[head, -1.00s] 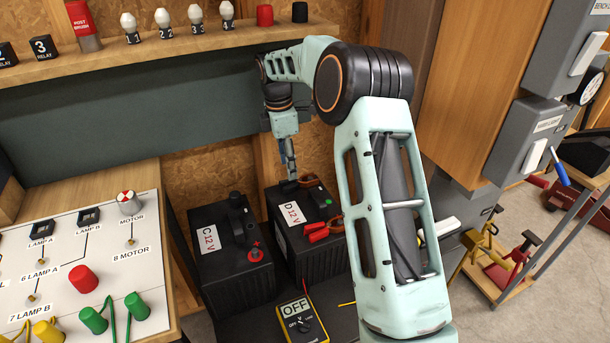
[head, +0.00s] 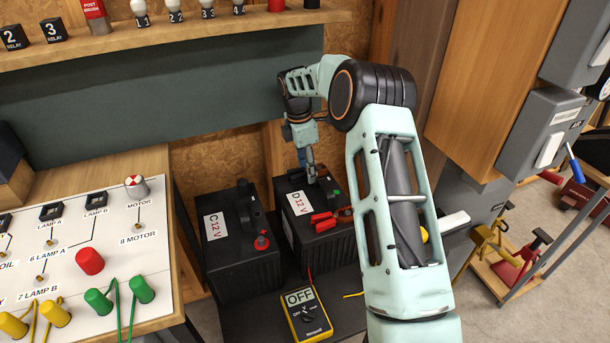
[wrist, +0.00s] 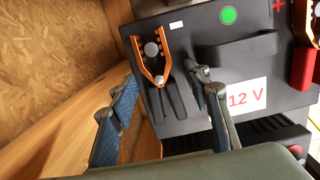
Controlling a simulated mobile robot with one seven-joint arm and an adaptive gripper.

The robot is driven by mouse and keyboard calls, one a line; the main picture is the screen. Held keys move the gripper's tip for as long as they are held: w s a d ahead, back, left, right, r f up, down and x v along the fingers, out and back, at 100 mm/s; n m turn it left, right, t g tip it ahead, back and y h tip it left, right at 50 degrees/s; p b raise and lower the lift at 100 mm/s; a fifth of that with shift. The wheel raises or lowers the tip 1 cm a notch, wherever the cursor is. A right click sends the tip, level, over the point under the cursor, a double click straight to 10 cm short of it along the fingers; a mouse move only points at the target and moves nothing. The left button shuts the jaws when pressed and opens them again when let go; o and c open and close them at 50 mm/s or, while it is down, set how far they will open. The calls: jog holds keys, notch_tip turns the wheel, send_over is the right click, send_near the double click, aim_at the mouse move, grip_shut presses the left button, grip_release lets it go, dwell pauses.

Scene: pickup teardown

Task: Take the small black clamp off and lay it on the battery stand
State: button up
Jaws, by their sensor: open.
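The small black clamp (wrist: 170,88) shows in the wrist view, with copper-coloured jaws around a grey post on the battery marked D 12 V (wrist: 262,62) and two dark handles side by side. My gripper (wrist: 162,80) is open, with one finger to the left of the clamp and the other close to the right of its handles. In the head view my gripper (head: 312,178) points down over the far side of battery D (head: 330,250), and the clamp is mostly hidden there. The dark battery stand (head: 245,318) lies under the batteries, with bare room at its front.
A red clamp (head: 322,221) sits on battery D nearer the camera. Battery C (head: 240,262) stands to the left. A yellow meter reading OFF (head: 306,312) lies on the stand. A wooden wall (wrist: 55,65) is close beside my left finger in the wrist view.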

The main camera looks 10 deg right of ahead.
grip_shut()
jog(key=shift+r, duration=0.1)
jog(key=shift+r, duration=0.1)
